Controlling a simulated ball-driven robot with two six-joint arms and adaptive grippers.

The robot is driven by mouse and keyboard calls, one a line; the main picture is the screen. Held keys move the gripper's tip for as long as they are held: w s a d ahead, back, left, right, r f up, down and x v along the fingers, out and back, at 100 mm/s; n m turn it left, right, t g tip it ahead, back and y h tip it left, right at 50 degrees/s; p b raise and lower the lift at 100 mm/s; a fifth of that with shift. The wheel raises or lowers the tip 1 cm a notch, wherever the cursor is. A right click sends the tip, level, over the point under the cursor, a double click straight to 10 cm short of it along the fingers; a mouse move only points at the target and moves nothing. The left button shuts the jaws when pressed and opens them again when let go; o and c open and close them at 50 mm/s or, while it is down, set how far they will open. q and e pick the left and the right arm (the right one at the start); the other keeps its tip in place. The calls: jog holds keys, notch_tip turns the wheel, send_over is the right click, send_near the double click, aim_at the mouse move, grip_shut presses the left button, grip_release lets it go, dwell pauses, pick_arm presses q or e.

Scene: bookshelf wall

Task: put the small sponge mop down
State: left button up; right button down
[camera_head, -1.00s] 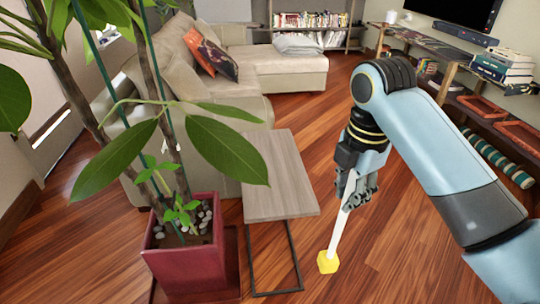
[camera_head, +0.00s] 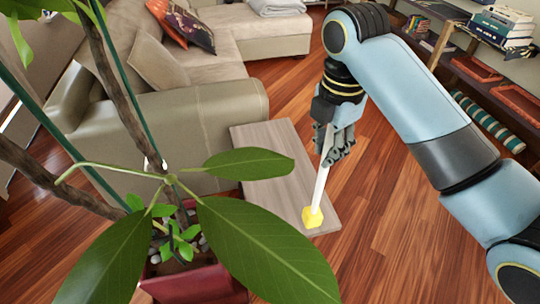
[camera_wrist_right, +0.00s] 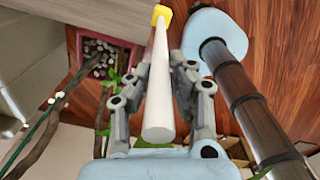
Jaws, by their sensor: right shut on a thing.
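The small sponge mop has a white handle (camera_head: 321,185) and a yellow sponge head (camera_head: 312,217). My right gripper (camera_head: 335,148) is shut on the handle, with the head pointing down. The head appears over the near end of the wooden side table (camera_head: 283,196); I cannot tell whether it touches the top. In the right wrist view the fingers (camera_wrist_right: 160,72) lie on both sides of the handle (camera_wrist_right: 158,105), and the yellow head (camera_wrist_right: 160,14) is at the top edge. My left gripper is not in view.
A plant with large leaves (camera_head: 262,240) in a red pot (camera_head: 195,284) stands at the left and hides part of the table. A beige sofa (camera_head: 215,110) is behind the table. Shelves with books (camera_head: 503,22) line the right. Wooden floor (camera_head: 400,230) is open right of the table.

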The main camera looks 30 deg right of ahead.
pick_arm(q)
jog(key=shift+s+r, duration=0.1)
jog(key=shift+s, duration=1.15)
pick_arm(e)
jog(key=w+d+f, duration=0.1)
jog(key=w+f, duration=1)
jog(key=shift+d, duration=0.25)
jog(key=c, duration=1.2)
grip_release()
jog(key=shift+w, duration=0.1)
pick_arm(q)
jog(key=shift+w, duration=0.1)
pick_arm(e)
jog(key=shift+r, duration=0.1)
